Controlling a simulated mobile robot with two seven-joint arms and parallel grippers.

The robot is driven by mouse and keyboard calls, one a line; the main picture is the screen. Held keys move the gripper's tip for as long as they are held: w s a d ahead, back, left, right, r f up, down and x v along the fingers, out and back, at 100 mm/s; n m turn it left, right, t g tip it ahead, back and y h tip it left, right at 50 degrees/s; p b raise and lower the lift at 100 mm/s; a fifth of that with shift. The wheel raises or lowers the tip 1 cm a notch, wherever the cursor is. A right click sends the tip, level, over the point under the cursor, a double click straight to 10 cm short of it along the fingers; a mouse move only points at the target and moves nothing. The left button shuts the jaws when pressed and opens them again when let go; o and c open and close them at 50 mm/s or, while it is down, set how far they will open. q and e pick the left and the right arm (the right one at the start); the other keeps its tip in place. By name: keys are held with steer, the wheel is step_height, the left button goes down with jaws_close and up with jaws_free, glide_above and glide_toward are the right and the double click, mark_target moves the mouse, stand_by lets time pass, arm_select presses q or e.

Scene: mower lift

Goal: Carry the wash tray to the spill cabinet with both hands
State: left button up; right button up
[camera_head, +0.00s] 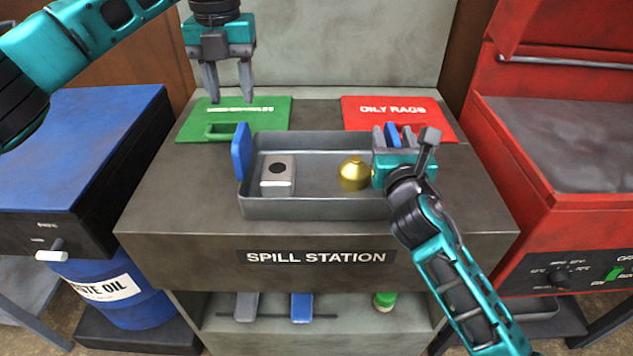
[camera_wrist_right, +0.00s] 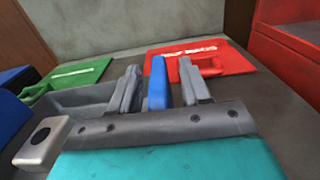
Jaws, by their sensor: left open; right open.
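The grey wash tray (camera_head: 310,208) sits on top of the spill cabinet (camera_head: 170,215). It has a blue handle at its left end (camera_head: 242,150) and another at its right end (camera_head: 393,135). A small grey block with a dark round spot (camera_head: 278,175) and a brass domed piece (camera_head: 354,174) are in the tray. My left gripper (camera_head: 230,98) is open, above and behind the left handle, and apart from it. My right gripper (camera_head: 391,130) is open, its fingers on either side of the right handle; the wrist view also shows the handle between the fingers (camera_wrist_right: 160,85).
A green lid (camera_head: 260,108) and a red "OILY RAGS" lid (camera_head: 400,106) lie behind the tray. A blue-topped black unit (camera_head: 70,150) stands at left, a red machine (camera_head: 540,170) at right. The shelf below holds a green-capped bottle (camera_head: 384,300).

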steer(key=s, duration=1.1)
steer(key=shift+s, duration=0.4)
